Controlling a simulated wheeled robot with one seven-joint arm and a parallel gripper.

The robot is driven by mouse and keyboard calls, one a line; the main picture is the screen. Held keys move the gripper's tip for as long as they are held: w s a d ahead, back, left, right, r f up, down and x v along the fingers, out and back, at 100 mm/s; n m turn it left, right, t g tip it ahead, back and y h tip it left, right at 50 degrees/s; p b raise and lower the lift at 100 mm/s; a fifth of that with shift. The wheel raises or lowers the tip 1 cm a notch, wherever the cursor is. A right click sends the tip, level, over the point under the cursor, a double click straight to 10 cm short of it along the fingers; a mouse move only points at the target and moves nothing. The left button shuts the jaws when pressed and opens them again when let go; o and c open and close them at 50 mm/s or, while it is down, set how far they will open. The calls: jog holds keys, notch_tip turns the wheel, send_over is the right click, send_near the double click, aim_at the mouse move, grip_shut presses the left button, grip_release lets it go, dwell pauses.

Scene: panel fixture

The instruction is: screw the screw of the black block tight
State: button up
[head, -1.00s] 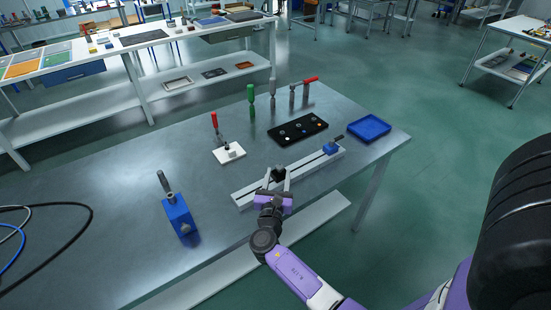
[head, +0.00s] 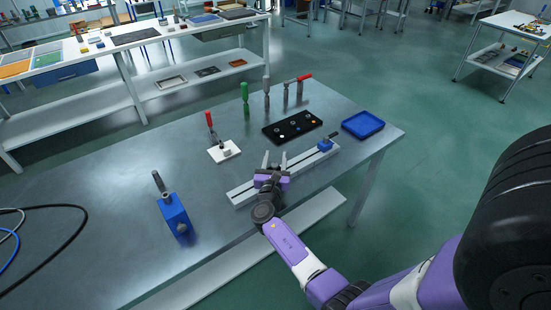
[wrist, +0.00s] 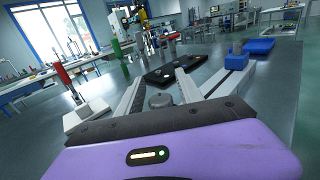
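The black block sits on the pale rail (head: 242,191) on the metal bench; in the head view my gripper mostly hides it. In the wrist view a round grey screw head (wrist: 160,101) shows between the fingers, close to the gripper body, with a gap on each side. The block beneath it is hidden by my gripper. My gripper (head: 275,158) is over the rail, its two fingers spread apart and pointing toward the far side of the bench. It also shows open in the wrist view (wrist: 160,78), with nothing held.
A blue block with a dark lever (head: 326,145) sits on the rail's far end. Behind are a black tray (head: 285,133) with small parts, a blue tray (head: 363,124), a white plate with a red-handled clamp (head: 223,152) and upright tools. A blue block (head: 175,214) stands left.

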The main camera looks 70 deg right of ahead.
grip_shut()
jog(key=shift+g, duration=0.3)
jog(key=m+g+b, duration=0.1)
jog(key=g, duration=0.1)
jog(key=m+g+b, duration=0.1)
jog(key=m+g, duration=0.1)
jog(key=s+m+g+b, duration=0.1)
jog(key=g, duration=0.1)
jog(key=shift+f+m+g+b, duration=0.2)
jog(key=shift+m+g+b, duration=0.1)
jog(key=m+g+b, duration=0.1)
jog(key=g+b, duration=0.1)
jog(key=s+m+g+y+b, duration=0.1)
jog(key=m+g, duration=0.1)
jog(key=g, duration=0.1)
jog(key=shift+b, duration=0.4)
jog(key=shift+s+a+r+m+g+y+b, duration=0.15)
jog(key=shift+m+g+y+b, duration=0.15)
jog(key=shift+m+g+b, duration=0.25)
jog(key=shift+m+g, duration=0.25)
jog(key=shift+g, duration=0.1)
